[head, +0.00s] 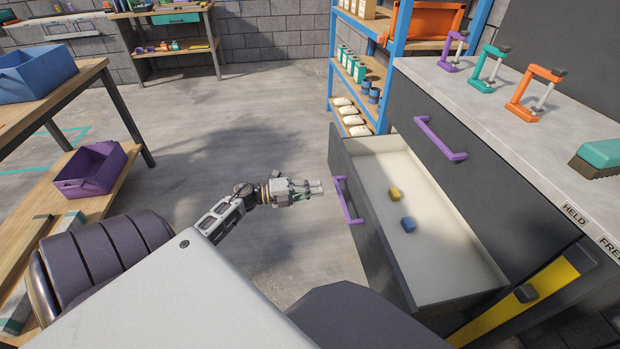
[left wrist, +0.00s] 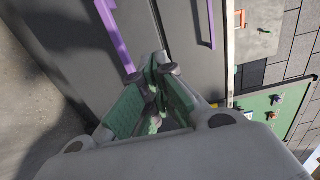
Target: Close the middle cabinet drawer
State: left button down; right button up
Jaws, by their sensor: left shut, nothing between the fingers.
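The grey cabinet (head: 490,165) stands at the right. A drawer (head: 378,235) below its top drawer is pulled well out, with a pale inside and a purple handle (head: 347,200) on its front. A yellow block (head: 394,193) and a blue block (head: 408,224) lie in it. My left gripper (head: 318,188) is shut and empty, just left of that handle. In the left wrist view its fingertips (left wrist: 158,68) are close to the drawer front, beside the purple handle (left wrist: 115,35); whether they touch cannot be told. My right gripper is out of view.
The top drawer is shut, with its own purple handle (head: 440,138). Clamps and a brush stand on the cabinet top (head: 480,85). A blue-framed shelf (head: 362,60) stands behind. A wooden bench (head: 60,95) with a purple bin (head: 92,170) is at the left. Floor between is clear.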

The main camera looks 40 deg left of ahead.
pick_arm(q)
jog(key=b, duration=0.2)
send_near(356, 183)
jog(key=x, duration=0.5)
jog(key=shift+f, duration=0.2)
jog(key=shift+b+x, duration=0.5)
jog(key=shift+x, duration=0.5)
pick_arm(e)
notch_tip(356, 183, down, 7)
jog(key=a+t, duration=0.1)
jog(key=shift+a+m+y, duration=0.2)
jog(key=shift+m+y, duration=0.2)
pick_arm(q)
jog(key=shift+w+d, duration=0.1)
jog(key=shift+w, duration=0.05)
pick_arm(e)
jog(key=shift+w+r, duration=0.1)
pick_arm(q)
jog(key=shift+p+x, duration=0.3)
jog(key=shift+x, duration=0.55)
jog(key=x, duration=2)
jog(key=shift+p, duration=0.45)
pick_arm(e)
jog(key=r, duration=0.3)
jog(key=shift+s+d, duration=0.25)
pick_arm(q)
jog(key=shift+w, duration=0.1)
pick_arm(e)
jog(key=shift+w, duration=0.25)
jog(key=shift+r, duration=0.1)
